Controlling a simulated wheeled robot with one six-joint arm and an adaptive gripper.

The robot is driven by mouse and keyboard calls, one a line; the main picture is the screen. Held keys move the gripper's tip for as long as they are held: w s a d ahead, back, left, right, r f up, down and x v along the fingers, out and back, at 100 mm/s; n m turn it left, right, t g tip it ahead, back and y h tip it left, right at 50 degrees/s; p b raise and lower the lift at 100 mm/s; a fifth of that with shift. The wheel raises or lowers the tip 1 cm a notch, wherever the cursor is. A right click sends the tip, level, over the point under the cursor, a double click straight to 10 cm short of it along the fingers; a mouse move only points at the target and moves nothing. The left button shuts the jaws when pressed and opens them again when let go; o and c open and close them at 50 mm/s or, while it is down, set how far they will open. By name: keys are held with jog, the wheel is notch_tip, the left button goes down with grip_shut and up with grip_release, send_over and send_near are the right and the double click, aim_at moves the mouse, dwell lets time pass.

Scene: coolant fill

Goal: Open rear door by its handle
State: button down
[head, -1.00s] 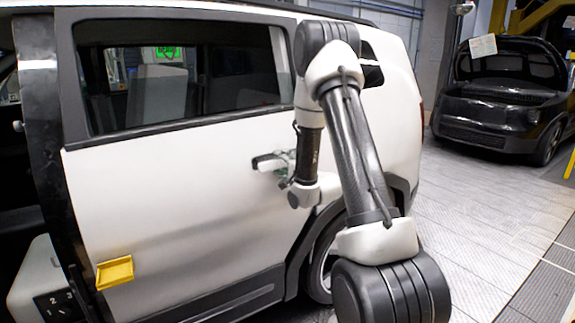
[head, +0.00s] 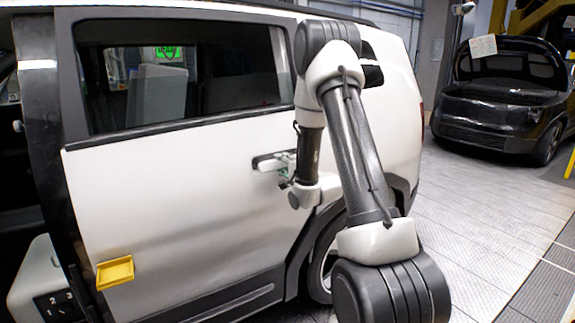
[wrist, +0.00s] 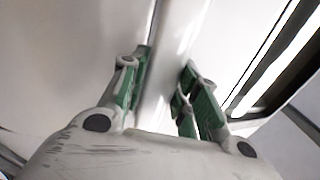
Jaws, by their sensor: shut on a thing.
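The white rear door (head: 170,220) of the car fills the left and middle of the head view. Its light handle (head: 264,162) sits near the door's back edge, below the window. My gripper (head: 286,172) is at the handle, its green-padded fingers partly hidden by my arm. In the wrist view, the two fingers of my gripper (wrist: 163,92) stand on either side of the pale handle bar (wrist: 163,85), shut on it. The door looks roughly in line with the car body; I cannot tell whether it is slightly ajar.
A yellow tray-like piece (head: 115,272) is on the door's lower front corner. The dark pillar (head: 38,130) and an open front cabin area are at the left. A black car (head: 503,100) with its hood up stands at the back right. Grey floor (head: 470,215) is clear at right.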

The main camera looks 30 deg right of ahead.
aim_at(284, 164)
jog(key=shift+s, duration=0.75)
jog(key=shift+m+h, duration=0.4)
jog(key=shift+h, duration=0.3)
jog(key=shift+s+a+f, duration=0.1)
jog(key=shift+s+a, duration=0.05)
jog(key=shift+s, duration=1.95)
jog(key=shift+s, duration=0.15)
